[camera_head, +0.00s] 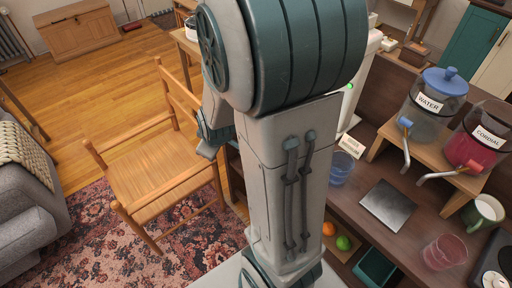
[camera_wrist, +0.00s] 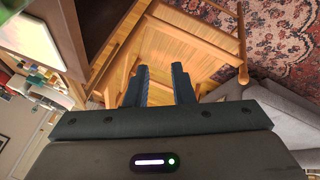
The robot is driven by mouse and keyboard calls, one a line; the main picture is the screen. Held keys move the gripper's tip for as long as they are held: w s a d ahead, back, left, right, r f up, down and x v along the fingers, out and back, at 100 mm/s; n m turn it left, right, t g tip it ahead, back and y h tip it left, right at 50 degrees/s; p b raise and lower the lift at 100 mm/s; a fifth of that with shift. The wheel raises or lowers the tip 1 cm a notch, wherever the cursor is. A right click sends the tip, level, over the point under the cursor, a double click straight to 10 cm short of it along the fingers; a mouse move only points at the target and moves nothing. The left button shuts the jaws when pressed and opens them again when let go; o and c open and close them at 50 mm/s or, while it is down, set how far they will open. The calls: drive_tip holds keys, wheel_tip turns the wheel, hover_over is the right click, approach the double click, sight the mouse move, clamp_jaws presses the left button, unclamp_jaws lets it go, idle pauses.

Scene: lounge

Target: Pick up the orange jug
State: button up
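I see no orange jug in either view. My gripper (camera_wrist: 159,70) shows in the wrist view with its two dark fingers apart and nothing between them. It points toward the seat of a wooden chair (camera_wrist: 168,48), with no contact visible. In the head view my arm fills the middle of the picture and hides part of the room and the counter.
The dark wooden counter (camera_head: 343,205) at right bears a water dispenser (camera_head: 432,112), a cordial dispenser (camera_head: 474,143), a blue tumbler (camera_head: 341,168), a pink tumbler (camera_head: 445,251) and a green mug (camera_head: 483,214). The chair (camera_head: 158,178) stands left of my arm. A grey sofa (camera_head: 30,215) is far left.

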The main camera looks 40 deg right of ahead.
drive_tip(key=w+d+f+n+t+h+b, duration=0.15)
drive_tip(key=d+f+n+b, duration=0.35)
drive_tip(key=f, duration=0.6)
drive_tip(key=d+f+n+t+h+b, duration=0.1)
drive_tip(key=d+f+n+h+b, duration=0.2)
drive_tip(key=d+f, duration=0.6)
drive_tip(key=s+d+f+n+t+h+b, duration=0.1)
drive_tip(key=s+d+f+n+t+b, duration=0.2)
drive_tip(key=f+n, duration=0.45)
drive_tip(key=s+f+n+t+b, duration=0.15)
drive_tip(key=s+f+n, duration=0.25)
drive_tip(key=f+n, duration=0.4)
drive_tip(key=shift+n+g, duration=0.3)
drive_tip(key=shift+n, duration=0.05)
drive_tip(key=b+x, duration=0.2)
drive_tip(key=b, duration=0.1)
drive_tip(key=b+x, duration=0.2)
drive_tip(key=b, duration=0.1)
drive_tip(key=r+b+x, duration=0.1)
drive_tip(key=b, duration=0.2)
drive_tip(key=shift+w+d+f, duration=0.2)
drive_tip(key=shift+w+d, duration=0.25)
drive_tip(key=b+x, duration=0.1)
drive_tip(key=b, duration=0.4)
drive_tip(key=shift+w, duration=0.35)
drive_tip(key=shift+d+f+b, duration=0.1)
drive_tip(key=shift+d+b, duration=0.05)
drive_tip(key=shift+b, duration=0.65)
